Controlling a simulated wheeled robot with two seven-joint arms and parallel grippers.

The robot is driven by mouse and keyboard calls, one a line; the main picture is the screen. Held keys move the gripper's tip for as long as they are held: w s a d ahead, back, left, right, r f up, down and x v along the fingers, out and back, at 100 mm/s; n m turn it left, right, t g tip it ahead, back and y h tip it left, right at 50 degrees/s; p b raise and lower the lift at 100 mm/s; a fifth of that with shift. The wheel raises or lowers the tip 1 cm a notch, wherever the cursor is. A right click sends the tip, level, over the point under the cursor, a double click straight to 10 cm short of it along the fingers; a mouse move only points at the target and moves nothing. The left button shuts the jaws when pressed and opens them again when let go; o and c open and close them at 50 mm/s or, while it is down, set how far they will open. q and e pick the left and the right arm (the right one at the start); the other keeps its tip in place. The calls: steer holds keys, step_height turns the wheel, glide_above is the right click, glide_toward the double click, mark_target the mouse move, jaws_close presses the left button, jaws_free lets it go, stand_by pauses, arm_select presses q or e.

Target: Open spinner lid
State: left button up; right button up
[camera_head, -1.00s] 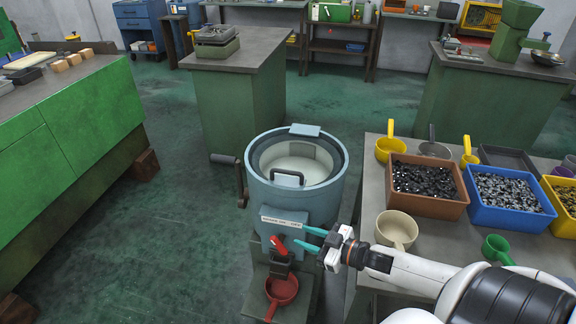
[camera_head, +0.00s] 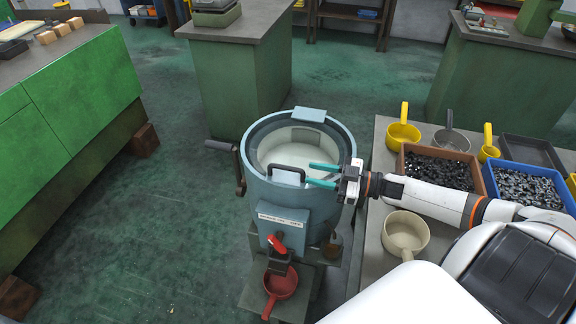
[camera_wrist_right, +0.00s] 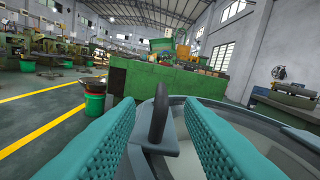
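The spinner (camera_head: 292,210) is a blue-grey drum in the middle of the head view. Its round lid (camera_head: 326,136) with a clear window is down on top. The dark lid handle (camera_head: 288,172) stands at the near edge. My right gripper (camera_head: 308,175) is open beside the handle, its two teal fingers pointing left at it. In the right wrist view the fingers (camera_wrist_right: 158,140) are spread, with the handle (camera_wrist_right: 158,112) upright between and beyond their tips. I cannot tell whether they touch it. My left gripper is not in view.
A crank (camera_head: 236,165) sticks out at the spinner's left. A red scoop (camera_head: 280,285) sits under the red spout lever (camera_head: 277,243). The table (camera_head: 384,150) at right holds a beige pot (camera_head: 404,234), yellow scoops and bins of small parts. Green floor is free at left.

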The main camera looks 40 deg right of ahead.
mark_target(297, 170)
steer(key=p+x, duration=0.1)
steer(key=x, duration=0.7)
steer(key=shift+w, duration=0.2)
jaws_close()
